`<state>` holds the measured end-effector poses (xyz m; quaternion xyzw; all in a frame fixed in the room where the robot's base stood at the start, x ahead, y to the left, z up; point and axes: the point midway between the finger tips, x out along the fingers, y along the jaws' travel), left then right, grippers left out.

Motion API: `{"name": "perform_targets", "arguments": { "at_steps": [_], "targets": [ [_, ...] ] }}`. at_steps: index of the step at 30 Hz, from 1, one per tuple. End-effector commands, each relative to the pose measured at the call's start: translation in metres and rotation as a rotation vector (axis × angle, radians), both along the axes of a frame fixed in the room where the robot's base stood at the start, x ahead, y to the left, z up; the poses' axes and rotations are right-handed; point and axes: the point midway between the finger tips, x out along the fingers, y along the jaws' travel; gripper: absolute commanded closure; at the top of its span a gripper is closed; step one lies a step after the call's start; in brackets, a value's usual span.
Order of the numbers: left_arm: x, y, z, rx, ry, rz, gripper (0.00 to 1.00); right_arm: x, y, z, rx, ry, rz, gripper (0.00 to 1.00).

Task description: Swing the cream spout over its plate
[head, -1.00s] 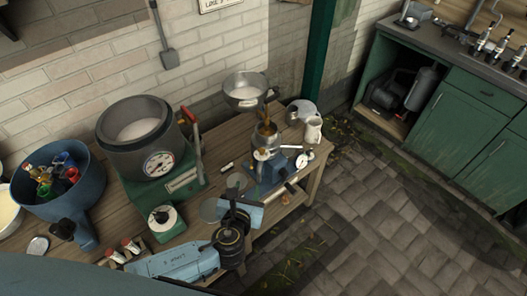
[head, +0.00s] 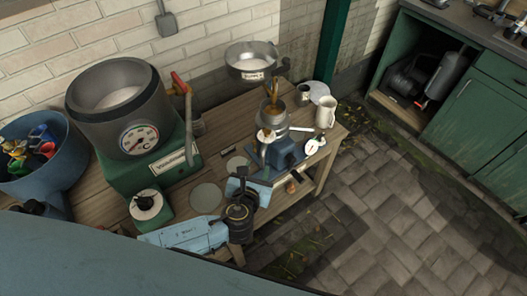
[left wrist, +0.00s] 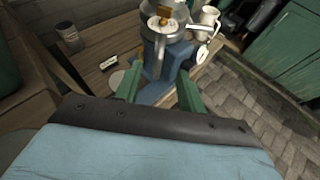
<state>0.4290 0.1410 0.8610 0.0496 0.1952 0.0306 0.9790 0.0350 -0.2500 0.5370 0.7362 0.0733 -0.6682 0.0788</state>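The separator (head: 272,122) stands on the bench, with a metal body and blue base; its blue base and metal top also show in the left wrist view (left wrist: 160,48). A pale spout-like arm (head: 298,129) sticks out to its right; I cannot tell for sure that it is the cream spout. Two flat grey discs, a nearer one (head: 207,196) and a farther one (head: 237,163), lie left of the separator. My left gripper (head: 247,180) is in front of the separator. In the left wrist view its green fingers (left wrist: 158,88) are apart and empty, pointing toward the blue base.
A metal bowl (head: 252,66) is behind the separator. A white jug (head: 325,112) stands to its right. A green machine with a large grey pot (head: 110,100) and a red-handled lever (head: 182,85) fills the left. The paved floor is clear.

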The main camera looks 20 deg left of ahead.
Motion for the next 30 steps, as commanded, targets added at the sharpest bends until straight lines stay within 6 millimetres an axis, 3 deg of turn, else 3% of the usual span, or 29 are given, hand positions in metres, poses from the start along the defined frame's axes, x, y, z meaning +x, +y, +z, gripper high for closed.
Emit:
{"name": "perform_targets", "arguments": {
  "at_steps": [9,15,21,30],
  "targets": [
    [0.063,0.006,-0.026,0.0,-0.001,0.003,0.6,0.002,0.0,-0.017,0.0,-0.003,0.0,0.64],
    [0.092,0.008,-0.039,0.0,0.0,0.001,0.6,0.0,0.0,-0.027,0.0,0.0,-0.001,0.64],
    [0.106,0.009,-0.044,-0.001,0.001,0.0,0.6,-0.002,0.0,-0.031,-0.001,0.003,0.0,0.64],
    [0.108,0.009,-0.044,-0.001,0.001,0.0,0.6,-0.003,0.0,-0.031,0.0,0.005,0.0,0.64]
  ]
}}
